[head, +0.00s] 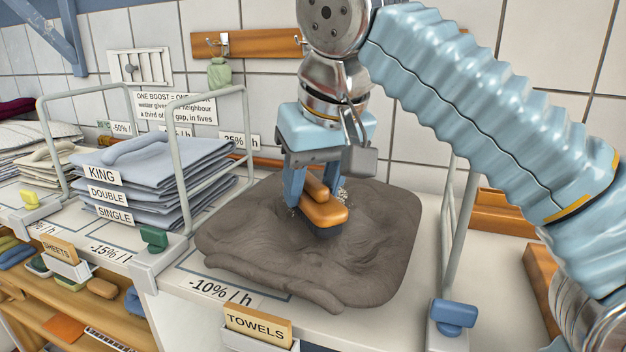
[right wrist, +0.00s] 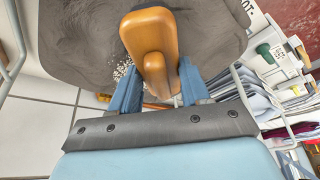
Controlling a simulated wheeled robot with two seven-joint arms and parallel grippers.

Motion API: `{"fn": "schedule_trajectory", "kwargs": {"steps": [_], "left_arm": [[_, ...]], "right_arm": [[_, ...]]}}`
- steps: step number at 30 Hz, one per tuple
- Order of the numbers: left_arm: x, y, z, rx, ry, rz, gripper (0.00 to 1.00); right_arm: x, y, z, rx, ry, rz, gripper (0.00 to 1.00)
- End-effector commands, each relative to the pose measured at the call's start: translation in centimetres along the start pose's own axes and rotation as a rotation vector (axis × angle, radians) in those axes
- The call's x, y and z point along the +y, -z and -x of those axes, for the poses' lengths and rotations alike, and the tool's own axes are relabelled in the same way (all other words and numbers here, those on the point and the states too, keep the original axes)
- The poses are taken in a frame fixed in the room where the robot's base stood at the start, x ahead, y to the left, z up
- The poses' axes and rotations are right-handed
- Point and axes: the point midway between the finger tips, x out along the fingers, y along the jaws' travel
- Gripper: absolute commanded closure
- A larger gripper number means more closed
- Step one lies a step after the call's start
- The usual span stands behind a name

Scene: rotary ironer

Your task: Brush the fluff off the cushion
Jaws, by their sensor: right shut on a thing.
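The cushion (head: 260,232) is a grey-brown, wrinkled pad lying on the white counter in the middle of the head view. It also fills the top of the right wrist view (right wrist: 80,45). My right gripper (head: 317,200) is shut on an orange-brown wooden brush (head: 322,214) with a dark underside. The brush is over the cushion's middle and seems to touch it, its underside partly hidden. In the right wrist view the brush (right wrist: 150,45) sits between the blue fingers. Pale speckled fluff (head: 342,190) shows beside the brush, and also in the right wrist view (right wrist: 122,68). My left gripper is out of view.
Metal rails (head: 190,150) stand left of the cushion, with another upright rail (head: 458,240) on its right. Folded linen stacks (head: 160,180) lie to the left. A TOWELS card holder (head: 258,328) is at the front edge. The tiled wall is close behind.

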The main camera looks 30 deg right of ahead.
Motion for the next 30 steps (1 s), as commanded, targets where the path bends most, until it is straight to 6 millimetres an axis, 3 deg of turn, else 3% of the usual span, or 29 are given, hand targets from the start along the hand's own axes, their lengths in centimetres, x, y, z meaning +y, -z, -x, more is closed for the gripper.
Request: {"fn": "schedule_trajectory", "kwargs": {"steps": [19, 30], "left_arm": [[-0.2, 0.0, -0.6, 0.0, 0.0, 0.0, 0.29], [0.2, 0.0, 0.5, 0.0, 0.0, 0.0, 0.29]], "right_arm": [[0.2, -0.2, -0.9, 0.0, 0.0, -0.001, 0.91], [2.5, 1.7, -1.4, -0.001, 0.0, -0.002, 0.91]]}}
